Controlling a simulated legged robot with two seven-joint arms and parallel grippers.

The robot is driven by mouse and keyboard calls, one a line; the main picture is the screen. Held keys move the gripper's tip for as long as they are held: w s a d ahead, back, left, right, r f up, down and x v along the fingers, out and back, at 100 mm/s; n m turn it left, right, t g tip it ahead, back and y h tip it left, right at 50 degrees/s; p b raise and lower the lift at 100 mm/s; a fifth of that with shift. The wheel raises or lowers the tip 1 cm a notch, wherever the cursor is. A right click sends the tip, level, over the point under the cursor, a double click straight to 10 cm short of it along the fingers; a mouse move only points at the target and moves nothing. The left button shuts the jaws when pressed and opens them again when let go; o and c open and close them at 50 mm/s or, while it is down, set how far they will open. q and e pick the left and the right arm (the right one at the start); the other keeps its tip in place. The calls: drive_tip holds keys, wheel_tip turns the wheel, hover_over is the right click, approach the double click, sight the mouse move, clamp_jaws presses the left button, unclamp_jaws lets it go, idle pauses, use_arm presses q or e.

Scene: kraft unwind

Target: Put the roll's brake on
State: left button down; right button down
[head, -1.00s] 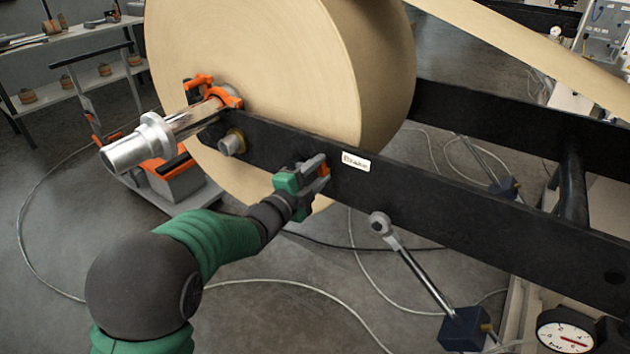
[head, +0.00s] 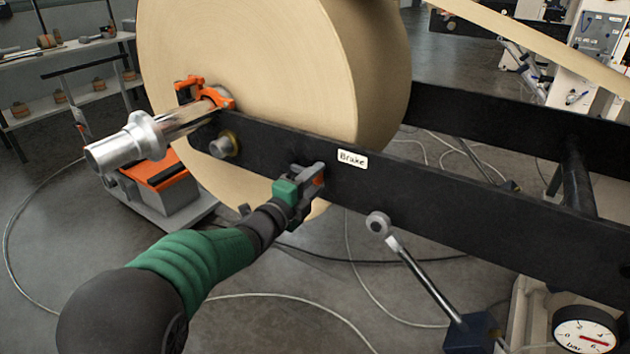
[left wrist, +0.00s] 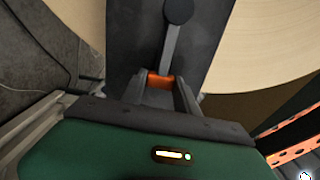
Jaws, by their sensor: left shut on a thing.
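The large kraft paper roll (head: 270,70) sits on a metal shaft between the black arms of the stand. A white label reading "Brake" (head: 353,159) is on the near black arm (head: 440,200). My left gripper (head: 316,180) is at that arm, just left of and below the label, shut on the orange grip of the brake lever. In the left wrist view the orange grip (left wrist: 160,80) lies between the fingertips, and the grey lever (left wrist: 171,48) runs from it to a round pivot. My right gripper is not in view.
An orange clamp (head: 205,95) sits on the shaft (head: 140,143), which sticks out at the left. A pressure gauge (head: 584,334) is at the lower right. A cylinder (head: 425,280) slants below the black arm. Hoses lie on the floor.

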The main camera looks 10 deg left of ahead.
use_arm(q)
drive_tip(key=c, duration=1.1)
unclamp_jaws()
drive_tip(key=shift+d+f, duration=0.1)
drive_tip(key=shift+f, duration=0.25)
drive_tip(key=shift+o, duration=0.9)
drive_tip(key=shift+r, duration=0.15)
drive_tip(key=p+v, duration=0.1)
drive_tip(key=v, duration=1.5)
drive_tip(key=shift+s+p, duration=0.4)
